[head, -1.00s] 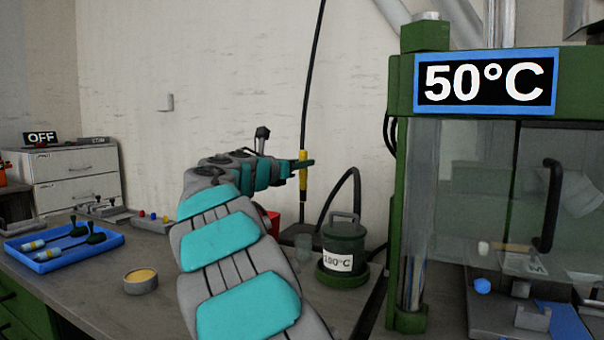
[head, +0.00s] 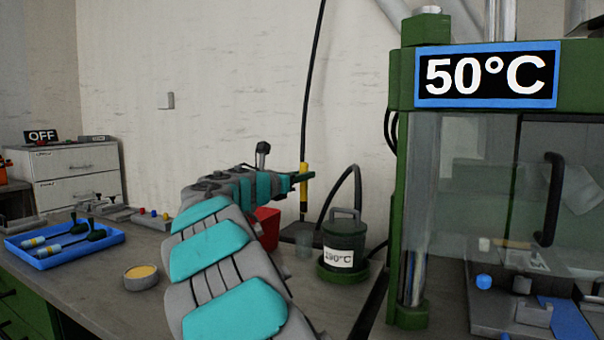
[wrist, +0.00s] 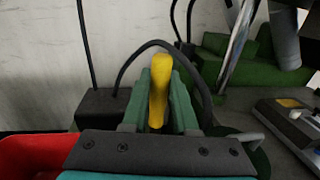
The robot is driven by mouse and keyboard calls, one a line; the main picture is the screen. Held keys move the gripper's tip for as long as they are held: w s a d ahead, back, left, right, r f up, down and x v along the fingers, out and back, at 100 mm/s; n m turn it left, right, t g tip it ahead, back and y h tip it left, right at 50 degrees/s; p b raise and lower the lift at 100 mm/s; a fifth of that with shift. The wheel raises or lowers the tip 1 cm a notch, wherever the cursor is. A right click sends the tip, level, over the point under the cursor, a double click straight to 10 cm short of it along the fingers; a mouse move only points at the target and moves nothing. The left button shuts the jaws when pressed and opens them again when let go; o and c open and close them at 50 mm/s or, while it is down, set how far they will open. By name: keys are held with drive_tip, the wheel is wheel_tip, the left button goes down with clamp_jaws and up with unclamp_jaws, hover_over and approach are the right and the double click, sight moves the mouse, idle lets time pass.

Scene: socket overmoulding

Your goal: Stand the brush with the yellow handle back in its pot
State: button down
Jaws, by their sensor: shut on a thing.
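The brush with the yellow handle (head: 303,171) is upright in my gripper (head: 303,178), above the bench. In the wrist view the yellow handle (wrist: 159,88) stands between the two green fingers of my gripper (wrist: 160,100), which are shut on it. The brush's lower end is hard to make out. To the right is a dark green lidded pot (head: 345,240) with a temperature label. I cannot tell which is the brush's pot.
A green press (head: 408,200) with a 50°C display stands at the right. A dark box (wrist: 103,108) and a black cable are by the wall. A blue tray (head: 62,262) with tools and a round tin (head: 141,283) are at the left.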

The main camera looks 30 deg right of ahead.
drive_tip(key=shift+f+b, duration=2.05)
drive_tip(key=shift+f, duration=3)
drive_tip(key=c, duration=0.6)
unclamp_jaws()
drive_tip(key=v, duration=0.8)
